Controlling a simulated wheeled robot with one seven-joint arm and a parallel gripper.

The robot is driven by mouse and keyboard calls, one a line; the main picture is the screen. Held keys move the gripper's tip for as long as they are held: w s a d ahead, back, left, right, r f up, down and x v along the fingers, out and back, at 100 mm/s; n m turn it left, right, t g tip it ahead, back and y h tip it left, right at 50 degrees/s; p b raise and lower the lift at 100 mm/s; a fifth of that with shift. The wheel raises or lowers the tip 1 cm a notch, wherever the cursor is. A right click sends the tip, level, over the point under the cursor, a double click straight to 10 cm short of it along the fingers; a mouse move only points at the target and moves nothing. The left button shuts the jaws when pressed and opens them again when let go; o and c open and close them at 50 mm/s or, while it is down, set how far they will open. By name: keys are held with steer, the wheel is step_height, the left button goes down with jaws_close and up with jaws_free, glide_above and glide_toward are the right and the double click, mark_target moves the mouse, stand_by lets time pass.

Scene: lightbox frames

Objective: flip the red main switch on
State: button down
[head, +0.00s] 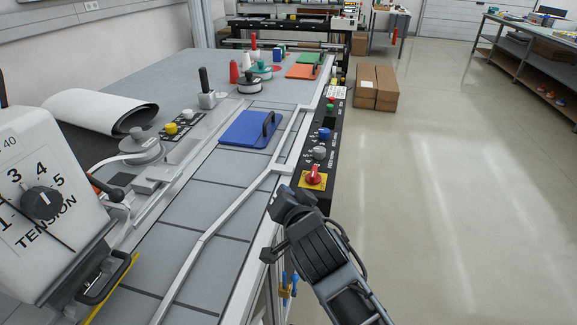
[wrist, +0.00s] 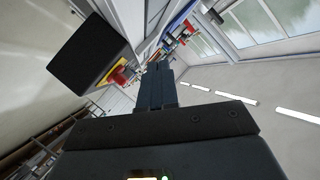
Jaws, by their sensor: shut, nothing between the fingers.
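The red main switch (head: 314,175) is a rotary knob on a yellow plate (head: 309,184), at the near end of the black control panel (head: 325,150) on the machine's right edge. In the wrist view the red knob (wrist: 118,75) shows left of my fingers, partly cut off by a dark block. My gripper (head: 280,198) is just in front of the switch and slightly left of it in the head view, apart from it as far as I can see. Its fingers (wrist: 160,68) are together in the wrist view, with nothing between them. The knob's exact setting is too small to read.
The panel also carries a grey knob (head: 320,152), a blue knob (head: 322,133) and a green button (head: 330,107). A metal rail (head: 240,205) runs along the table left of my gripper. A blue pad (head: 250,130) lies beyond. The floor (head: 450,200) at right is clear.

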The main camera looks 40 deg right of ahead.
steer(key=s+a+f+n+y, duration=0.25)
steer(key=s+a, duration=0.25)
steer(key=s, duration=0.4)
steer(key=s+a+f+n+y, duration=0.1)
steer(key=s+a+f+n, duration=0.25)
steer(key=s, duration=0.55)
steer(key=s+n+t+y+b, duration=0.1)
steer(key=s+n+b, duration=0.5)
steer(key=s, duration=1.5)
steer(key=a+y+b, duration=0.1)
steer(key=b, duration=0.3)
steer(key=shift+s, duration=0.3)
steer(key=shift+d+f, duration=0.1)
